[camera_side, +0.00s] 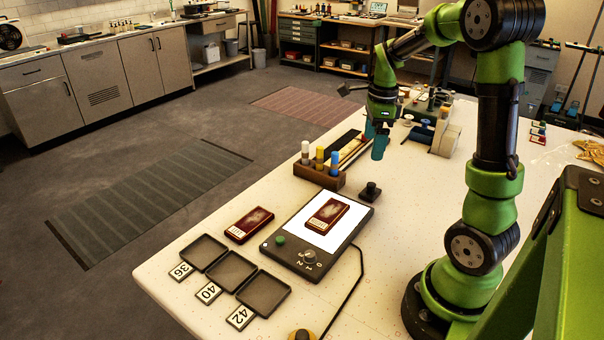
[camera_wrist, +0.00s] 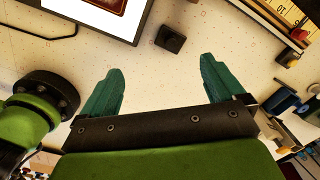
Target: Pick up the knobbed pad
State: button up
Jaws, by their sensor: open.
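The knobbed pad (camera_side: 371,191), a small black square block with a round knob on top, stands upright on the pale table beside the upper right corner of the grey screen device. In the wrist view the pad (camera_wrist: 170,38) lies just beyond the fingertips, roughly centred between them. My gripper (camera_side: 379,143) is above the table, higher than the pad and farther back, apart from it. In the wrist view its two teal fingers (camera_wrist: 158,68) are spread wide with nothing between them.
The screen device (camera_side: 297,267) holds a dark red case (camera_side: 327,214); another red case (camera_side: 250,225) lies left of it. A wooden rack (camera_side: 319,178) with several capped bottles stands left of the pad. Three empty trays (camera_side: 231,271) sit at the front.

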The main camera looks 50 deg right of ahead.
jog(key=d+m, duration=0.2)
jog(key=m, duration=0.5)
send_over(371, 184)
jog(key=shift+g, duration=0.3)
jog(key=f, duration=1)
jog(key=shift+s+a+f, duration=0.25)
jog(key=shift+a, duration=0.05)
jog(key=shift+w+d+f, duration=0.1)
jog(key=shift+d+f, duration=0.1)
jog(key=shift+f, duration=1.2)
jog(key=shift+w+d+f, duration=0.1)
jog(key=shift+d+f, duration=0.05)
jog(key=shift+f, duration=1.25)
jog(key=c, duration=1.1)
jog(key=shift+r, duration=0.15)
jog(key=shift+c, duration=0.2)
jog(key=shift+r, duration=0.65)
notch_tip(371, 184, up, 2)
jog(key=shift+s+a+r, duration=0.1)
jog(key=shift+s, duration=0.05)
jog(key=s+a, duration=0.3)
jog(key=s, duration=0.1)
jog(key=s+a, duration=0.3)
jog(key=a, duration=0.1)
jog(key=s+a+r, duration=0.1)
jog(key=s+a, duration=0.2)
jog(key=s, duration=0.1)
jog(key=shift+s+a+r, duration=0.1)
jog(key=shift+s+a, duration=0.15)
jog(key=shift+s, duration=0.1)
